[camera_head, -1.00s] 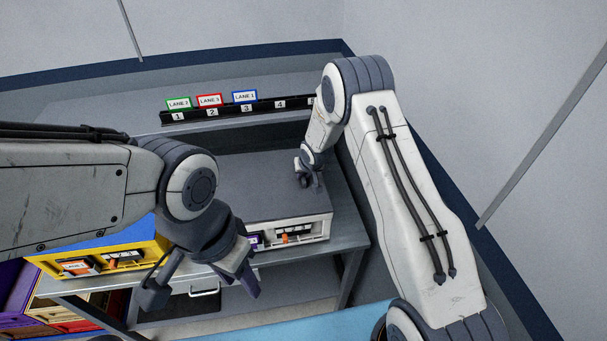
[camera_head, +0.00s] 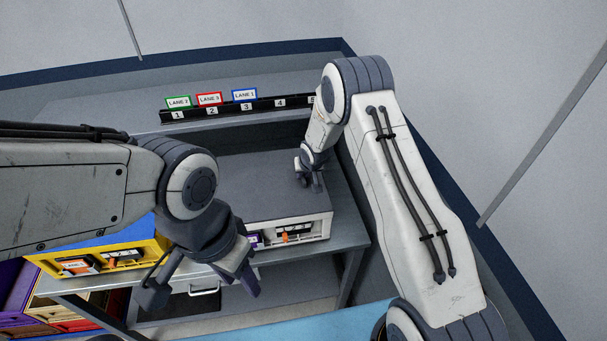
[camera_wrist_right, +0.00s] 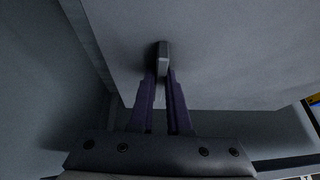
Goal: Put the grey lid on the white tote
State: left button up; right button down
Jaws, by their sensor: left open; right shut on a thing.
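The grey lid (camera_head: 268,185) lies over the top of the white tote (camera_head: 318,228) on the bench. From here it looks flat and level on the rim; I cannot see its left and back edges. My right gripper (camera_head: 314,187) is at the lid's right part, pointing down. In the right wrist view the lid (camera_wrist_right: 215,50) fills the upper part, and the gripper (camera_wrist_right: 162,75) is shut on the lid's small handle (camera_wrist_right: 162,58). My left gripper (camera_head: 205,291) is open and empty, in front of the bench's front edge. My left arm hides the tote's left part.
A yellow tote (camera_head: 150,255) with a blue top stands to the left on the bench (camera_head: 345,238). A rack with numbered slots and lane cards (camera_head: 240,108) is at the back. Coloured bins (camera_head: 30,310) stand at lower left. A shelf (camera_head: 290,280) lies below.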

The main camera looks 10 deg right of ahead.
jog(key=shift+f, duration=0.15)
jog(key=shift+c, duration=1.9)
grip_release()
jog(key=shift+s, duration=0.1)
jog(key=shift+n+g, duration=0.5)
jog(key=shift+n, duration=0.2)
jog(key=s+a+r+b, duration=0.1)
jog(key=s+a, duration=0.1)
jog(key=s+a+r+b, duration=0.3)
jog(key=s+a+b, duration=0.1)
jog(key=shift+r, duration=0.35)
jog(key=s+a+r+n+g+b, duration=0.1)
jog(key=s+a+r+b, duration=0.15)
jog(key=s, duration=0.45)
jog(key=s+a+r+n+g+b, duration=0.1)
jog(key=s+a+b, duration=0.15)
jog(key=s, duration=0.35)
jog(key=s+d+n+g+b, duration=0.1)
jog(key=s+n+b, duration=0.1)
jog(key=s, duration=0.9)
jog(key=s+d+n+g+b, duration=0.1)
jog(key=s+b, duration=0.4)
jog(key=s, duration=0.7)
jog(key=shift+s+d+f+n+g, duration=0.2)
jog(key=shift+d+f+n+g, duration=0.15)
jog(key=shift+n, duration=0.25)
